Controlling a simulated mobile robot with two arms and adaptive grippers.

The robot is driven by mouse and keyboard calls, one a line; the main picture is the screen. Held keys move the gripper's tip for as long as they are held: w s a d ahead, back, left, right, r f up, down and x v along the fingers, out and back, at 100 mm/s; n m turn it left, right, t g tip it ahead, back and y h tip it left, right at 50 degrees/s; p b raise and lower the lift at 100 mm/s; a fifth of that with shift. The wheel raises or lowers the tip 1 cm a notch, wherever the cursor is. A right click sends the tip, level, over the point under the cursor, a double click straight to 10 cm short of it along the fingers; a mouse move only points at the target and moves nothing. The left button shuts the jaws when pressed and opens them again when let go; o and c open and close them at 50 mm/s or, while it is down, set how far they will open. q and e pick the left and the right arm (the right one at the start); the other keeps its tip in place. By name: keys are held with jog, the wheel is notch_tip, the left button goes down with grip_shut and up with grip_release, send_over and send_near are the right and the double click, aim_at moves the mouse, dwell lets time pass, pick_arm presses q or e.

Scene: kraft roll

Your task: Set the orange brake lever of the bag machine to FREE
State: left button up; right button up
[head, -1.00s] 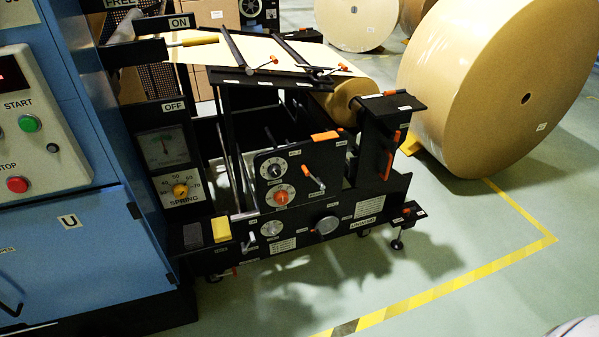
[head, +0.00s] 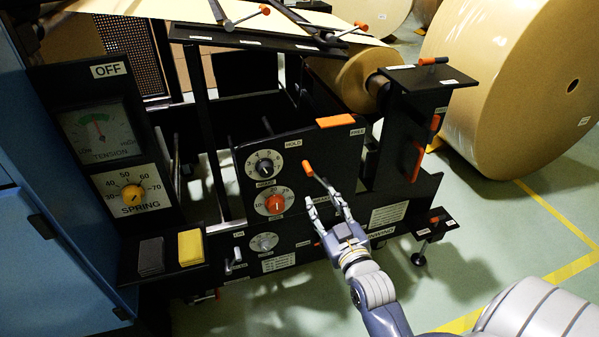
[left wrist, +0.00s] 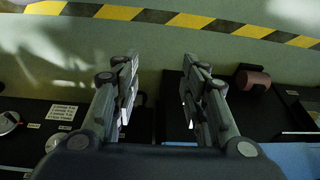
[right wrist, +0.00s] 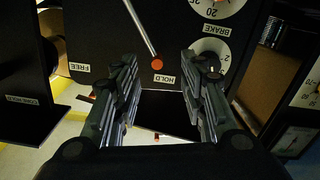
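The brake lever (head: 320,181) on the black panel is a thin metal rod with an orange tip. Its tip points up and left, toward the HOLD label (head: 293,143); the FREE label (head: 357,131) is to the right. In the right wrist view, turned upside down, the orange tip (right wrist: 157,63) is near HOLD, with FREE at left. My right gripper (head: 322,196) is open in front of the panel near the lever. The tip shows between its fingers (right wrist: 162,75); contact cannot be told. My left gripper (left wrist: 160,85) is open and empty, outside the head view.
An orange block (head: 336,121) tops the panel. A black post (head: 405,130) with orange handles stands at right. Large kraft rolls (head: 515,85) stand behind; the green floor at right is open.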

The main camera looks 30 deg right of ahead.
aim_at(311, 169)
jog(key=x, duration=0.3)
jog(key=r+b+x, duration=0.1)
jog(key=x, duration=0.2)
jog(key=r+x, duration=0.1)
jog(key=x, duration=0.3)
jog(key=shift+d+b, duration=0.15)
jog(key=shift+b, duration=0.15)
pick_arm(q)
jog(key=shift+v, duration=2.35)
pick_arm(e)
jog(key=shift+w+d, duration=0.15)
jog(key=shift+w, duration=0.35)
pick_arm(q)
jog(key=shift+w, duration=0.15)
pick_arm(e)
jog(key=shift+c, duration=0.5)
